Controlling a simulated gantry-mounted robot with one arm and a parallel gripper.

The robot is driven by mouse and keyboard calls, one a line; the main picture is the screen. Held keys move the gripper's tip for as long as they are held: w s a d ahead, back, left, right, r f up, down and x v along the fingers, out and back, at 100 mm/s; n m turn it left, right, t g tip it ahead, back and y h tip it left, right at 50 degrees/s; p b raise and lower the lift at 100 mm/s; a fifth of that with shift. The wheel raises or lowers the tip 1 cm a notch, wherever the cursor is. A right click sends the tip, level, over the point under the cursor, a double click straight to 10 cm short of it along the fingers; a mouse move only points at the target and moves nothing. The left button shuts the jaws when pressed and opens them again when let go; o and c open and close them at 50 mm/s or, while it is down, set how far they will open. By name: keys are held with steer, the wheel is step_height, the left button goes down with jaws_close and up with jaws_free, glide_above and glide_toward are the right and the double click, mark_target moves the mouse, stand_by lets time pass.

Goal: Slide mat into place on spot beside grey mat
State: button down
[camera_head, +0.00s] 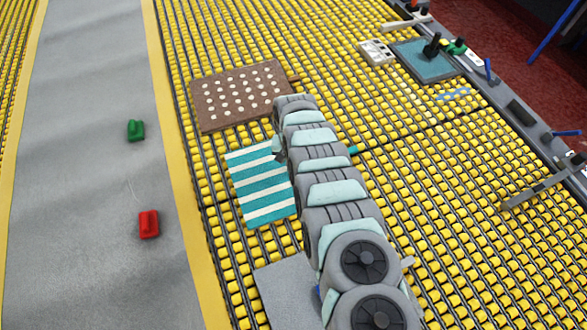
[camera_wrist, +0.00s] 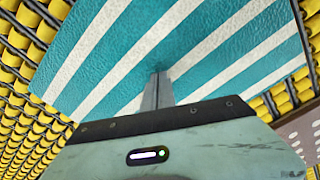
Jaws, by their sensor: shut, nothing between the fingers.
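A teal-and-white striped mat (camera_head: 260,187) lies on the yellow roller bed in the head view, its right side partly hidden by my arm. It fills much of the wrist view (camera_wrist: 100,45). A plain grey mat (camera_head: 284,291) lies below it in the head view, with a strip of bare rollers between them; my arm covers its right side. My gripper (camera_wrist: 158,78) is shut and empty, its fingertips over the striped mat in the wrist view. They look at or very near its surface; contact is not certain. The head view mostly hides the gripper behind my arm.
A brown mat with white dots (camera_head: 240,97) lies just above the striped mat. A grey walkway with a yellow edge (camera_head: 182,165) runs along the left, holding a green object (camera_head: 135,130) and a red object (camera_head: 149,224). Rollers to the right are mostly clear.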

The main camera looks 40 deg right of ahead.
steer(key=shift+f, duration=0.25)
steer(key=shift+s+a+r+p, duration=0.1)
steer(key=shift+r+p, duration=0.05)
steer(key=shift+p, duration=0.3)
steer(key=shift+s+a+p, duration=0.1)
steer(key=shift+p, duration=0.2)
steer(key=s+a+p, duration=0.1)
steer(key=p, duration=0.2)
steer(key=shift+r, duration=0.1)
steer(key=shift+s, duration=0.15)
steer(key=s+a+p, duration=0.1)
steer(key=p, duration=0.1)
steer(key=shift+p, duration=0.4)
steer(key=shift+s+a+p, duration=0.1)
steer(key=shift+s+p, duration=0.05)
steer(key=shift+p, duration=0.15)
